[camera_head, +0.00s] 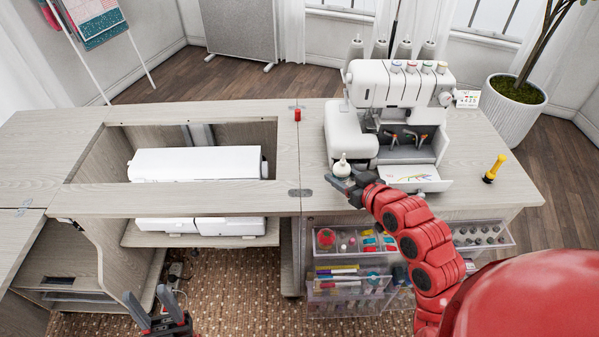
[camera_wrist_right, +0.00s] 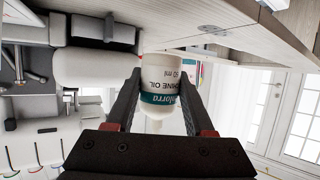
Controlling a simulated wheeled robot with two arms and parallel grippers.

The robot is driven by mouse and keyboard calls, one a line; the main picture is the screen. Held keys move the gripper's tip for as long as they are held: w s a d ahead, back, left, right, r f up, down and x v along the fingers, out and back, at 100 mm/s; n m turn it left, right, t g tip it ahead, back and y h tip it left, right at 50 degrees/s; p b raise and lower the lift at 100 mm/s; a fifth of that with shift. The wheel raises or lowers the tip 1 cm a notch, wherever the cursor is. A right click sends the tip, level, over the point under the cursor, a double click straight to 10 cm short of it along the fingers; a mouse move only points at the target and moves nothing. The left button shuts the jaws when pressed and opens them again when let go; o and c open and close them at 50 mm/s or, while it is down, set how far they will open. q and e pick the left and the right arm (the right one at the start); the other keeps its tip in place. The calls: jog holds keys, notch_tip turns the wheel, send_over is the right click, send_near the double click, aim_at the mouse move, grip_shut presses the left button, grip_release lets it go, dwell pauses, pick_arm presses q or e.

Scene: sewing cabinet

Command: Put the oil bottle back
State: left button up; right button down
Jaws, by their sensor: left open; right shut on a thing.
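The oil bottle (camera_head: 342,166) is small and white with a pointed nozzle. It stands upright near the front edge of the cabinet top, just left of the serger's open front. My right gripper (camera_head: 344,182) is shut on it. In the right wrist view the oil bottle (camera_wrist_right: 162,78) appears upside down between the two fingers (camera_wrist_right: 160,92), with its printed label and teal band showing. I cannot tell whether its base touches the tabletop. My left gripper (camera_head: 158,308) is open and empty, low in front of the cabinet at the bottom left.
The white serger (camera_head: 398,84) stands behind the bottle, its front cover (camera_head: 430,184) folded down. Clear organizers (camera_head: 346,284) with sewing supplies hang below the front edge. A yellow-handled tool (camera_head: 494,169) stands at right, a red spool (camera_head: 297,115) at the back. A white sewing machine (camera_head: 196,163) fills the left opening.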

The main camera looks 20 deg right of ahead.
send_over(301, 179)
jog(key=shift+f, duration=0.65)
jog(key=shift+f+p, duration=0.3)
jog(key=shift+f, duration=1.45)
jog(key=shift+c, duration=1.4)
grip_release()
jog(key=shift+f, duration=0.1)
